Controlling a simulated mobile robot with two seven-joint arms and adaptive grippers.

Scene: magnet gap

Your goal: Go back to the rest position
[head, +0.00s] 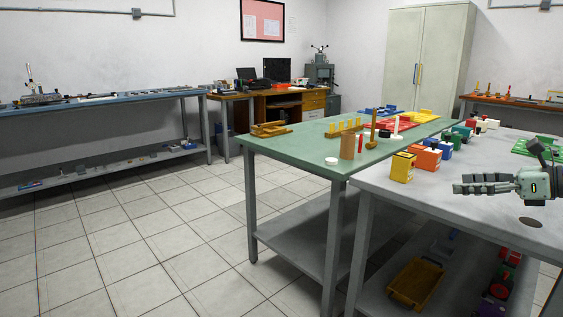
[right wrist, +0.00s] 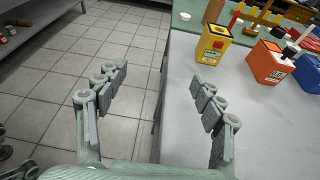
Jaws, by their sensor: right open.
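My right gripper (head: 462,184) is at the right of the head view, over the grey table (head: 440,208). Its fingers point left and are spread apart. In the right wrist view its fingers (right wrist: 160,74) stand wide apart with nothing between them. They are over the table's edge, with floor tiles under the left finger. A yellow box (head: 402,168) stands on the table beyond the fingers, apart from them. It also shows in the right wrist view (right wrist: 211,46). My left gripper does not show in the head view.
An orange box (head: 428,159) and a blue box (head: 443,149) stand behind the yellow one. A green table (head: 300,149) adjoins the grey table and bears a brown cylinder (head: 347,146) and wooden racks. The tiled floor (head: 150,240) at left is clear.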

